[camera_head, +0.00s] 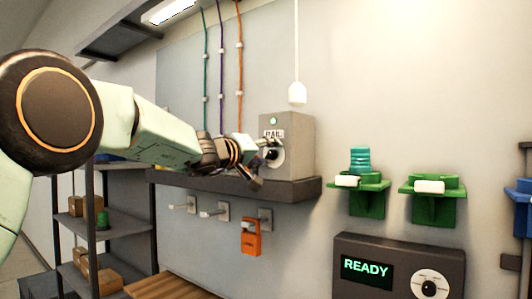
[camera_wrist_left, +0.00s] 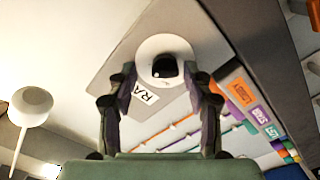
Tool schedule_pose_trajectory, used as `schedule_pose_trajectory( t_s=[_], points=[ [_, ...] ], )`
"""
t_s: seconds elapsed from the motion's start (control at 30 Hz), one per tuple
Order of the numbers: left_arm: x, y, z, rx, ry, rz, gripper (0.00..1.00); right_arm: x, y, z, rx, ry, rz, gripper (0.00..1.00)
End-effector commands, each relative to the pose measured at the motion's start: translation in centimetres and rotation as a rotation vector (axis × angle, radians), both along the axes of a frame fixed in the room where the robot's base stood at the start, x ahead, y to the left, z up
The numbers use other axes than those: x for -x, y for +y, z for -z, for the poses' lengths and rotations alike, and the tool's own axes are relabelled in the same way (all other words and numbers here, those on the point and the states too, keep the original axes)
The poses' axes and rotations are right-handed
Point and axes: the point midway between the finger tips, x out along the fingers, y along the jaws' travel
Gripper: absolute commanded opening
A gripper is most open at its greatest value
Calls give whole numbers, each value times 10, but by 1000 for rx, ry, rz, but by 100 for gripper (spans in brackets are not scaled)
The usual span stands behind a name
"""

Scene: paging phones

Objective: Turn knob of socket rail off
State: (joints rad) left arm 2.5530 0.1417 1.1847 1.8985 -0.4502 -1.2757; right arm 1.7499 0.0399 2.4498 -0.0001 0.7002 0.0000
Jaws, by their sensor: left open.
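The socket rail's control box (camera_head: 291,135) is a grey box on a dark wall shelf, with a label reading "RAIL" and a lit green light at its top. Its knob (camera_head: 274,155) is dark on a pale round dial, partly hidden by my left gripper (camera_head: 262,163). In the left wrist view, the dark knob (camera_wrist_left: 163,67) on its white dial shows between and just beyond the two fingers of my open left gripper (camera_wrist_left: 160,92). I cannot tell whether the fingers touch the knob. My right gripper is not in view.
The dark shelf (camera_head: 235,187) lies under the box. A white pull handle (camera_head: 297,93) hangs on a cord above it. An orange tag (camera_head: 251,238) hangs below the shelf. A dark "READY" console (camera_head: 399,264) and green wall holders (camera_head: 432,200) are at the right.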

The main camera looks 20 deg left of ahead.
Motion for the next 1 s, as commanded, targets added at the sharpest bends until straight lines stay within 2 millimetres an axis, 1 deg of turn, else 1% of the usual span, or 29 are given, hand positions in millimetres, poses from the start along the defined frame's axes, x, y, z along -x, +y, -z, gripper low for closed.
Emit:
schedule_pose_trajectory(
  t_s=[0.03,0.07,0.6,0.83,1.0],
  points=[
    [0,0,0,0,0,0,48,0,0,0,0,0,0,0],
    [0,0,0,0,0,0,46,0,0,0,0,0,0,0],
    [0,0,2,-1,4,0,0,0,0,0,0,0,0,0],
    [0,0,4,7,9,0,0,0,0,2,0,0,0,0],
    [0,0,5,58,27,-1,0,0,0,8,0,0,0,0]
  ],
)
